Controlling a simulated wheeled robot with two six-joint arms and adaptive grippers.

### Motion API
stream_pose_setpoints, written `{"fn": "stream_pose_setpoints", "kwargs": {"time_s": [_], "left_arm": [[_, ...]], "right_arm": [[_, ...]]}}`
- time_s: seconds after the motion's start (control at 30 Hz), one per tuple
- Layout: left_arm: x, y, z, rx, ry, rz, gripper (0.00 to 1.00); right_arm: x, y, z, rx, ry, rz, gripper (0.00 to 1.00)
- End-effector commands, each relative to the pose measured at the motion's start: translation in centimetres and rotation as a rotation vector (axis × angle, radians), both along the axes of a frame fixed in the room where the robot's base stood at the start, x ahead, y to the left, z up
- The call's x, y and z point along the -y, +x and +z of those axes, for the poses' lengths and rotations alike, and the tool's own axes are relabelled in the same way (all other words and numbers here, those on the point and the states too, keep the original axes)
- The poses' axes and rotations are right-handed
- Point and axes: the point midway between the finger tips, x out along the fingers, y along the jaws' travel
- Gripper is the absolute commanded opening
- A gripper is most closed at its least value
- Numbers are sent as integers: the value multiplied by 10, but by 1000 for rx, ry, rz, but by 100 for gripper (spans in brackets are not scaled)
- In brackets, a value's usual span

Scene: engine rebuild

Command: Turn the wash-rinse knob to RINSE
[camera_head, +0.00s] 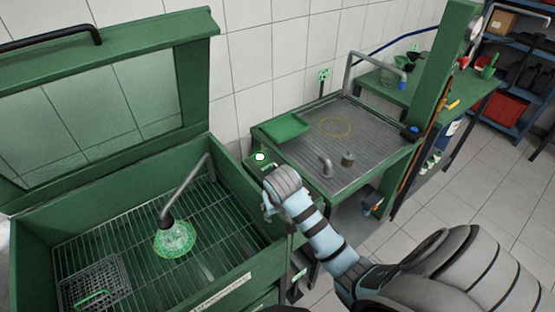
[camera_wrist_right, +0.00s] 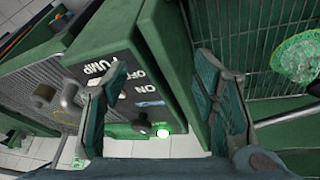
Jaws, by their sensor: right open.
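My right gripper (camera_head: 268,198) is at the right rim of the green parts washer (camera_head: 235,165), over its control panel. In the right wrist view the gripper (camera_wrist_right: 161,64) is open, with the panel (camera_wrist_right: 135,85) between and beyond its two fingers. The panel carries the white words PUMP, OFF and ON. A small dark knob (camera_wrist_right: 142,122) stands beside a lit green lamp (camera_wrist_right: 163,131); the lamp also shows in the head view (camera_head: 260,156). WASH or RINSE lettering is not readable, so I cannot tell whether this is the wash-rinse knob. My left gripper is out of view.
The washer's lid (camera_head: 110,75) stands open. Inside are a wire grate (camera_head: 110,250), a bent spout (camera_head: 189,188), a green mesh-like shape (camera_head: 175,240) and a basket (camera_head: 92,282). A grey-topped bench (camera_head: 330,155) with a green tray (camera_head: 281,127) stands to the right.

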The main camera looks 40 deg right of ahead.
Motion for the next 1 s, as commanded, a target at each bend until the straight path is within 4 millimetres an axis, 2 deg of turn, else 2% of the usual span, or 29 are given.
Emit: {"fn": "stream_pose_setpoints", "kwargs": {"time_s": [0.03,0.2,0.3,0.4,0.47,0.57,0.8,0.9,1.0], "left_arm": [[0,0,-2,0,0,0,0],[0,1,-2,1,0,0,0],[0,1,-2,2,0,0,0],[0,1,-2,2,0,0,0],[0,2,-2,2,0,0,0],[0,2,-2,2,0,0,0],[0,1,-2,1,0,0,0],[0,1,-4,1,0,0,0],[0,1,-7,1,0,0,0]], "right_arm": [[9,21,14,16,3,-51,54],[38,74,76,53,34,-254,54],[50,93,109,69,57,-351,54],[57,102,125,77,73,-404,54],[59,104,122,75,75,-414,54],[65,108,105,74,73,-415,54],[84,126,39,73,74,-412,54],[90,133,17,77,75,-411,54],[94,138,3,78,75,-410,54]]}}
